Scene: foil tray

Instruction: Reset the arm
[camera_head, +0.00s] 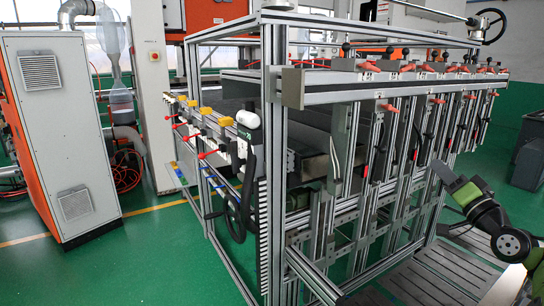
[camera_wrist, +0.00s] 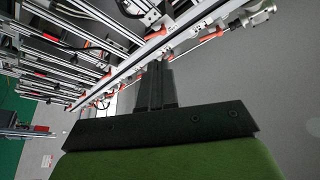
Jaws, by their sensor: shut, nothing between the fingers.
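My arm, green with black joints, comes in at the lower right of the head view. My gripper (camera_head: 437,166) is at its upper end, in front of the right part of the metal rack (camera_head: 340,78). In the wrist view my gripper (camera_wrist: 156,66) shows as dark fingers close together beyond a black plate and green body. The fingers are shut with nothing between them. The rack's rails and red handles (camera_wrist: 213,31) show behind and above the fingertips in the wrist view. I cannot tell the exact gap between fingertips and rack.
The aluminium frame fills the middle of the head view, with yellow blocks (camera_head: 227,121) and several red clamps on its rails. A white and orange cabinet (camera_head: 62,130) stands left. A grey bin (camera_head: 528,150) stands right. Green floor (camera_head: 150,270) is clear at the front left.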

